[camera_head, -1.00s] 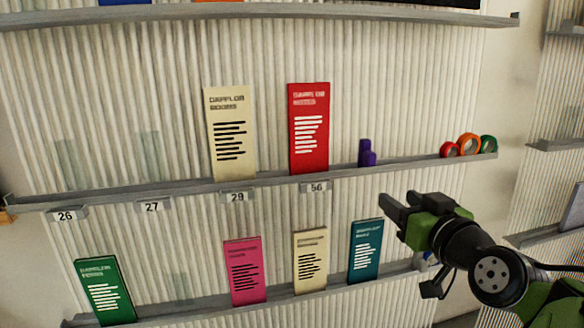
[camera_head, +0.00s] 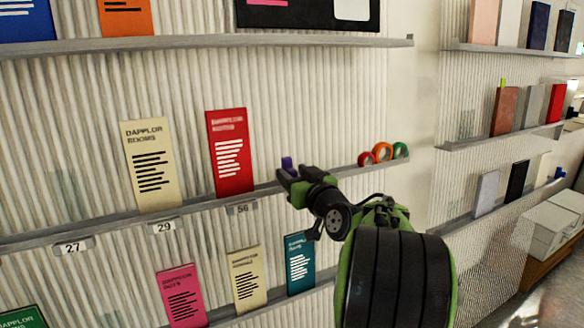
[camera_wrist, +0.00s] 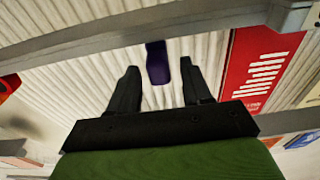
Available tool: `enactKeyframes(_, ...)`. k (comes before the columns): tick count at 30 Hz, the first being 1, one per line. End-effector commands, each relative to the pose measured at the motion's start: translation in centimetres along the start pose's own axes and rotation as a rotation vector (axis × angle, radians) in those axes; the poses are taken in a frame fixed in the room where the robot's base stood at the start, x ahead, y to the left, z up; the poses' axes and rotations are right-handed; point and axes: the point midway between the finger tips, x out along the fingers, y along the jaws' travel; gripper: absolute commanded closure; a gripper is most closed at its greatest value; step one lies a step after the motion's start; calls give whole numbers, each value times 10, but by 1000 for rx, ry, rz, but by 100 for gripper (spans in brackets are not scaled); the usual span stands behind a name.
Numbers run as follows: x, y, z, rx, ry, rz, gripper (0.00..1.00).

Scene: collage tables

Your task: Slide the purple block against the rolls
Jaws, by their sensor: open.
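The purple block (camera_head: 287,163) stands on the middle shelf ledge (camera_head: 330,173), right of the red booklet. Its lower part is hidden behind my gripper in the head view. The tape rolls, red (camera_head: 366,159), orange (camera_head: 382,152) and green (camera_head: 400,150), stand together near the ledge's right end, apart from the block. My gripper (camera_head: 283,178) is at the ledge, just in front of the block. In the wrist view the purple block (camera_wrist: 157,62) shows beyond and between the two open fingers (camera_wrist: 158,85). I cannot tell whether they touch it.
The red booklet (camera_head: 230,150) and cream booklet (camera_head: 150,165) stand left of the block on the same ledge. Another shelf (camera_head: 200,43) runs above; several booklets stand below. The ledge between block and rolls looks clear.

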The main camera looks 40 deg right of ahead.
Motion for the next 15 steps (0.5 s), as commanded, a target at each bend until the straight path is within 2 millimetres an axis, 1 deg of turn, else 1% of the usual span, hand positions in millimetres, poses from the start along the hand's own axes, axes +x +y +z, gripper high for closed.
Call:
enactKeyframes(1, 6, 0, -1, -1, 0, 0, 51)
enactKeyframes(4, 13, 0, 0, 0, 0, 0, 51)
enactKeyframes(11, 14, 0, 0, 0, 0, 1, 51)
enactKeyframes(14, 14, 0, 1, 0, -1, 1, 65)
enactKeyframes(15, 14, 0, 1, 0, -1, 1, 71)
